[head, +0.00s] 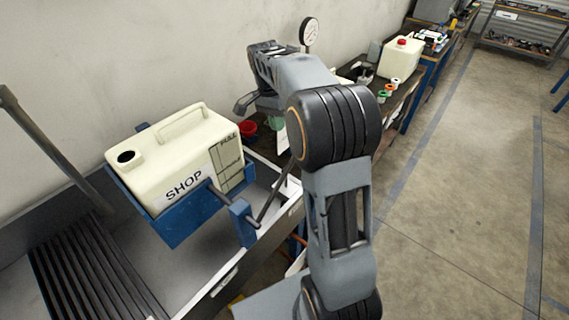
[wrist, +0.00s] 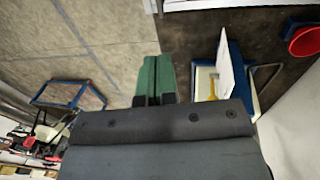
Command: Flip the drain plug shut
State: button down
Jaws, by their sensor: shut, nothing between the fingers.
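A cream tank (head: 165,150) marked SHOP sits tilted in a blue cradle (head: 190,215) at the left of the head view, over a grey trough. It has a round dark opening (head: 125,157) at its left end and a handle on top. I cannot make out a drain plug in either view. My gripper has green fingers (wrist: 153,78), shut together and empty in the wrist view. In the head view my arm stands in the middle, and a bit of green (head: 277,123) shows below its wrist, behind and right of the tank. The fingertips are mostly hidden there.
A trough (head: 215,270) with a slatted part lies under the cradle. A red funnel (wrist: 303,42) and a white panel on a blue-edged box (wrist: 226,65) show in the wrist view. A bench with a white jug (head: 400,58) stands behind. Floor at right is clear.

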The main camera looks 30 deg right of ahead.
jog(key=shift+f, duration=0.1)
jog(key=f, duration=0.4)
jog(key=s+f+p, duration=0.1)
jog(key=f, duration=0.4)
jog(key=s+d+f, duration=0.1)
jog(key=f, duration=0.3)
jog(key=shift+s+f, duration=0.25)
